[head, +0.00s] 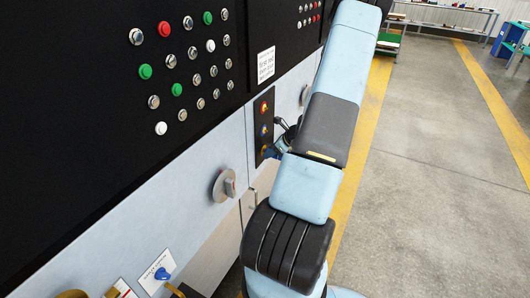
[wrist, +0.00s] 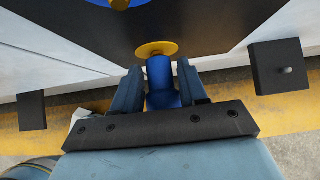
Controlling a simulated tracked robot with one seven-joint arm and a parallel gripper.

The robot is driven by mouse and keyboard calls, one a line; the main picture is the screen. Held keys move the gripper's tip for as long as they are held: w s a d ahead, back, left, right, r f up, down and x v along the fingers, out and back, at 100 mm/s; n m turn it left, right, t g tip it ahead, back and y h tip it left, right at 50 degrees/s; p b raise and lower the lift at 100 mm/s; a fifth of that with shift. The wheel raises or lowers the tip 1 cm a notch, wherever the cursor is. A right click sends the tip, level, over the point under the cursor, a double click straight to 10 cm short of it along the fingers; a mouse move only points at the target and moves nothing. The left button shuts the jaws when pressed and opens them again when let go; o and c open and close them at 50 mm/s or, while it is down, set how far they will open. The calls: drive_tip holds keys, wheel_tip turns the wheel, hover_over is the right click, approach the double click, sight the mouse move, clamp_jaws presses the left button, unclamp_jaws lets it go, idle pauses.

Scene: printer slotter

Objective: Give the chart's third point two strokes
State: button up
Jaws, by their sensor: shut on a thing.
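In the wrist view my gripper (wrist: 159,82) is shut on a blue cylindrical knob (wrist: 160,73), with one finger on each side of it. A yellow round collar (wrist: 156,49) sits at the knob's far end, against a dark panel (wrist: 205,35). My gripper (head: 281,143) is at the panel's lower right, partly hidden by my arm. A white sheet with text (head: 266,64) hangs above; I cannot read it.
A large black board (head: 90,110) with several coloured buttons is on the left. A grey rotary handle (head: 224,185) sticks out below it. A white card with a blue knob (head: 158,272) is at the lower left. Open floor (head: 430,170) lies to the right.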

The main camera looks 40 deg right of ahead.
drive_tip(key=shift+w, duration=0.1)
idle(0.7)
drive_tip(key=o, duration=1.1)
drive_tip(key=v, duration=1.3)
drive_tip(key=shift+r, duration=0.3)
drive_tip(key=shift+s+a, duration=0.1)
drive_tip(key=shift+s, duration=0.15)
